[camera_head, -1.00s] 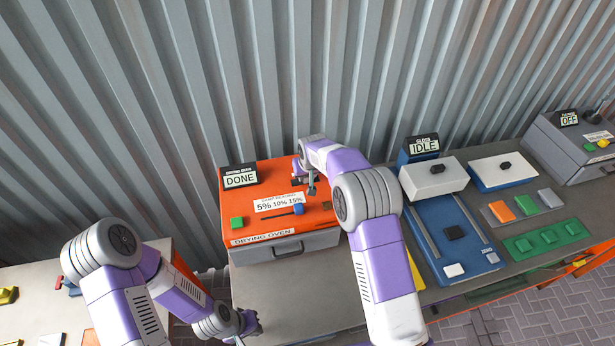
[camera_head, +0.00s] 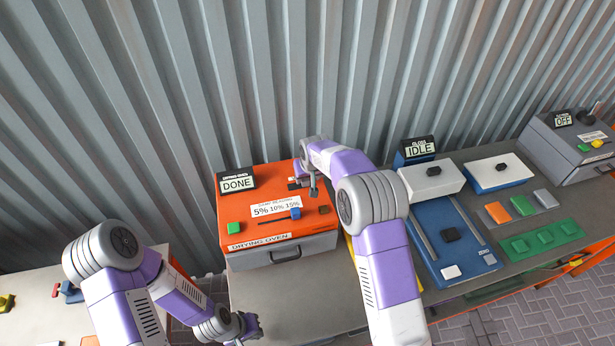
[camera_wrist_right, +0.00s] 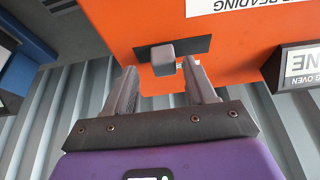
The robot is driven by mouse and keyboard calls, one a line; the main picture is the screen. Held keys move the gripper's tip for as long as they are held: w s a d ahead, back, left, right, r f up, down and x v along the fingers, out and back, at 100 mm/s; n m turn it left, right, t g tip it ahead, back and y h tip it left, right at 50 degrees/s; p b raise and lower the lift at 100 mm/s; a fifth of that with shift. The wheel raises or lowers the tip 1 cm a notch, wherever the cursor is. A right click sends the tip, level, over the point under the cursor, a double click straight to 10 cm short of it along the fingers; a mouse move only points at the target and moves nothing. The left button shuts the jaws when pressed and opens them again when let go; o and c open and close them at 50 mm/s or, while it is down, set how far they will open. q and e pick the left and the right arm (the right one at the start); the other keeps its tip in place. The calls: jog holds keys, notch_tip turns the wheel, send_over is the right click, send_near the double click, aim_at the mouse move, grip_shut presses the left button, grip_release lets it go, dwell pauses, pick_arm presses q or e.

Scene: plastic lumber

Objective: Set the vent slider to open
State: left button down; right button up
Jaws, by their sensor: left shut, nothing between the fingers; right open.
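The orange drying oven (camera_head: 248,206) sits on the bench, with a display reading DONE. The vent slider appears to be the grey knob (camera_wrist_right: 163,58) in a short dark slot (camera_wrist_right: 200,44) on the oven top near its back edge. In the right wrist view the knob sits left of the slot's middle. My right gripper (camera_wrist_right: 158,72) is open, its fingers on either side of the knob; contact is not clear. In the head view my right gripper (camera_head: 312,186) partly hides the slot. My left gripper (camera_head: 250,326) is shut and empty at the bench's front left.
A blue slider knob (camera_head: 295,213), a green button (camera_head: 233,228) and a small brown piece (camera_head: 324,209) are on the oven top. A blue machine (camera_head: 450,240) marked IDLE stands to the right. The corrugated wall is close behind. The bench before the oven is clear.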

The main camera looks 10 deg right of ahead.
pick_arm(q)
notch_tip(320, 180, up, 2)
jog(key=shift+r+p, duration=0.1)
jog(key=shift+p, duration=0.7)
pick_arm(e)
jog(key=v, duration=0.5)
jog(key=shift+s+r, duration=0.15)
jog(key=shift+r, duration=0.15)
pick_arm(q)
jog(key=shift+s, duration=0.1)
